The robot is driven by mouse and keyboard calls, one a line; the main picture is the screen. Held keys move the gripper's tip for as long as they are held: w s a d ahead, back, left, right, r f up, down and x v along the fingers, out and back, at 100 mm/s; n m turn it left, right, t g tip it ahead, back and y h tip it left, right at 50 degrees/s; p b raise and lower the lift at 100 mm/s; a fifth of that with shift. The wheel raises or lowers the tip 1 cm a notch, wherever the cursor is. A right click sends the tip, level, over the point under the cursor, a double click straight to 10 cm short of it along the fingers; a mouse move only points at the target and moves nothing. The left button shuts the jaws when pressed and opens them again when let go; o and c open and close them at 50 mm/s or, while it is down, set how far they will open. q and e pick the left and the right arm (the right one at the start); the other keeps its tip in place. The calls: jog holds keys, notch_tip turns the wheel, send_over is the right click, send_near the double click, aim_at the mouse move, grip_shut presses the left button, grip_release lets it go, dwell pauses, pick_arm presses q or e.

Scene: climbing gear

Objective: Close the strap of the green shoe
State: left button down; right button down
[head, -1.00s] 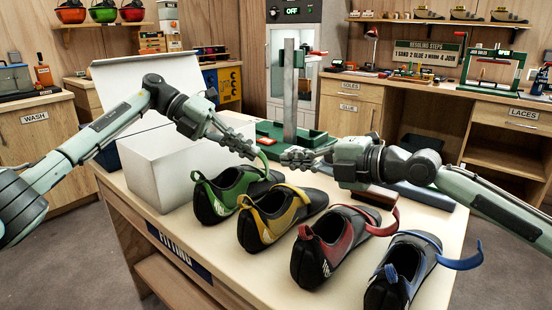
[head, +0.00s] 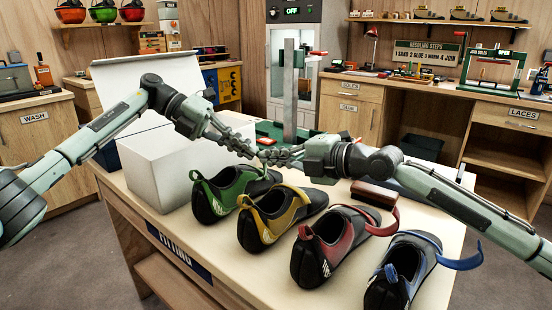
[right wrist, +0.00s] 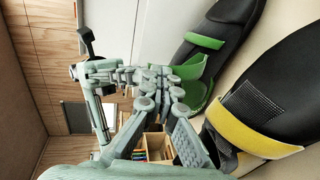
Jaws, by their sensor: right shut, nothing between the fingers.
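The green shoe (head: 222,192) stands at the left end of the row on the table, grey and black with green trim. Its strap is largely hidden behind my grippers in the head view; in the right wrist view a green band (right wrist: 205,42) shows on the shoe, and whether it lies fastened cannot be told. My right gripper (head: 272,157) is shut and empty just above the green shoe's far end. My left gripper (head: 246,150) is close beside it above the shoe; its fingers overlap the right gripper's, so its opening is unclear.
The yellow shoe (head: 270,222), red shoe (head: 335,245) and blue shoe (head: 402,270) stand to the right on the table. A white box (head: 165,165) with a raised lid stands left of the green shoe. A brown block (head: 374,193) lies behind the red shoe.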

pick_arm(q)
jog(key=c, duration=2.2)
grip_release()
jog(key=shift+s+d+f, duration=0.2)
jog(key=shift+s+d, duration=0.05)
jog(key=shift+d, duration=0.1)
jog(key=o, duration=0.4)
jog(key=shift+w, duration=0.1)
jog(key=shift+a+r, duration=0.15)
